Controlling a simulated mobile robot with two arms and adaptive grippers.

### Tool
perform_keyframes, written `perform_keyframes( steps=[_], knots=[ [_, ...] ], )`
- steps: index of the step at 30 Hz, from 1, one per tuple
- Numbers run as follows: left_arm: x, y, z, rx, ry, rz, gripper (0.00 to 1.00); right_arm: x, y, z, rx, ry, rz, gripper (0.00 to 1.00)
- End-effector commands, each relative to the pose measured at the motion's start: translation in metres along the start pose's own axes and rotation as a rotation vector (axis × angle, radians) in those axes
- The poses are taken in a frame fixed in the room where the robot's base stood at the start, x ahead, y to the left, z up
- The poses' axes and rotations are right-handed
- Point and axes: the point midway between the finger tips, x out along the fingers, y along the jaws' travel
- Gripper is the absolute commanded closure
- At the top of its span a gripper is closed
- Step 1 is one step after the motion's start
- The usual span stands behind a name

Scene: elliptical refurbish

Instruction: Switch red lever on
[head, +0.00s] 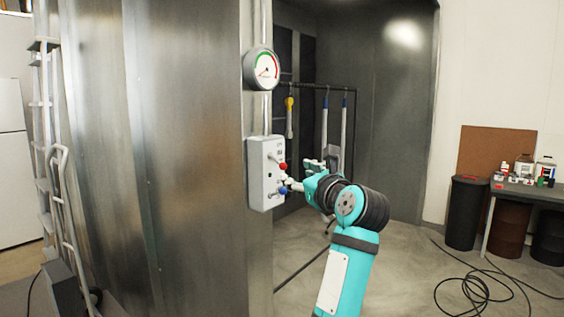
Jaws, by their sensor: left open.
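The red lever (283,167) has a red knob on a short metal stem and sticks out from a light grey control box (262,174) on the metal wall's edge. A blue-knobbed lever (283,191) sits below it on the same box. My left gripper (297,176) is open, just right of the box, with its fingers pointing left toward the levers. The fingertips are close to both knobs. I cannot tell whether they touch either one. My right gripper is not in view.
A round gauge (261,69) is mounted above the box on a vertical pipe. Hanging tools (325,125) are on a rack behind my gripper. A black cable (480,285) lies on the floor at right, near a bench (528,190). A ladder (45,130) stands at left.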

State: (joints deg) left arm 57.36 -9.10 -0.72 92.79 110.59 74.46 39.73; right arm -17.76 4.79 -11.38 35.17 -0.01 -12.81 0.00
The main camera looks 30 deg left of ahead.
Motion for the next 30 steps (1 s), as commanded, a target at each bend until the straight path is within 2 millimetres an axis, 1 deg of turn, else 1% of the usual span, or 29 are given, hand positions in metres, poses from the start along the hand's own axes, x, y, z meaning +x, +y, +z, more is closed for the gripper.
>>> perform_keyframes(
  steps=[1, 6, 9, 13, 18, 27, 28, 30],
  knots=[
    [0.013, 0.000, 0.004, 0.003, -0.002, 0.004, 0.54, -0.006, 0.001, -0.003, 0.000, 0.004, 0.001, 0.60],
    [0.050, 0.001, 0.004, 0.003, -0.003, 0.004, 0.54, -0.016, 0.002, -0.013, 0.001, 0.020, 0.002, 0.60],
    [0.068, 0.000, 0.003, 0.004, -0.002, 0.003, 0.54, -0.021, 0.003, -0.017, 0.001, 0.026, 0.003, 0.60],
    [0.087, 0.000, 0.002, 0.003, -0.002, 0.002, 0.54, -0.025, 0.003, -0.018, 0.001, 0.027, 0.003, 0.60],
    [0.099, 0.000, 0.001, 0.001, -0.001, 0.000, 0.54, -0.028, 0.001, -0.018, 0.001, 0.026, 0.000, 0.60],
    [0.101, 0.000, 0.000, 0.001, -0.001, 0.000, 0.54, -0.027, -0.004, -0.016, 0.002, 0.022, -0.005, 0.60],
    [0.101, 0.000, 0.000, 0.001, -0.001, 0.000, 0.57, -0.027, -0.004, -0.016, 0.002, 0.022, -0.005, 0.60],
    [0.101, 0.000, 0.000, 0.001, -0.001, 0.000, 0.66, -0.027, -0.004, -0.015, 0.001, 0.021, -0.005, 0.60]
  ],
)
